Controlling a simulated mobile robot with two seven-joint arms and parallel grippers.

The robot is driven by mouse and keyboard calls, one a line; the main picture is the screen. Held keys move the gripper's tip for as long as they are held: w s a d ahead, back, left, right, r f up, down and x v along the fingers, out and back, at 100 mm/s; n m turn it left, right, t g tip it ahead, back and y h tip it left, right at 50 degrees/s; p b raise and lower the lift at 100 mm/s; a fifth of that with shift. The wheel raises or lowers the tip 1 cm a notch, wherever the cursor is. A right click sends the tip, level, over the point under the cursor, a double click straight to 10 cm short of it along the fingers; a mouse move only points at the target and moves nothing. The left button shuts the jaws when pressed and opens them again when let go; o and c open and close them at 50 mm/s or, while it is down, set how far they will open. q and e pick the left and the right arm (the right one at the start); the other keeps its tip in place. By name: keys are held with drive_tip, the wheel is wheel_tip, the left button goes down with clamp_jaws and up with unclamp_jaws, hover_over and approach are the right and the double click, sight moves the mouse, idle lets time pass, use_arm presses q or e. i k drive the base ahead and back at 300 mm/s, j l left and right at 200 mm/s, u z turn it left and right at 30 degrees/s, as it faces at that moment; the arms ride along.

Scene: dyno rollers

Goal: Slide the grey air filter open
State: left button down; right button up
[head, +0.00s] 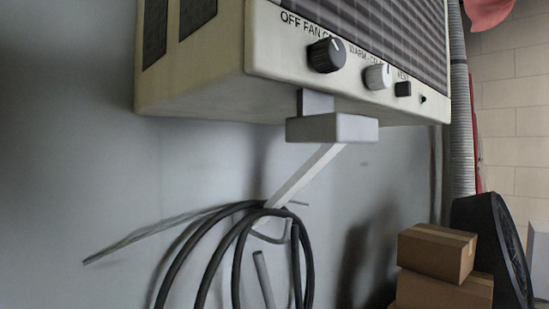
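A beige wall-mounted heater unit (200,85) fills the top of the head view, with a dark grille and a row of controls on its front. A light grey block (332,128) hangs under its bottom edge on a short grey upright piece (315,102). This block may be part of the grey air filter, but I cannot tell for sure. I cannot tell whether the filter is open or closed. Neither of my grippers is in view.
A pale slanted bar (305,175) runs below the block. Black cable loops (240,250) hang on the grey wall (75,150). Cardboard boxes (437,252) and a black round-fronted object (492,245) stand at lower right. A ribbed grey hose (461,130) runs up beside the unit.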

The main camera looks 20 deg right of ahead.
sight(333, 131)
drive_tip(key=l+z, duration=0.1)
drive_tip(key=z, duration=0.65)
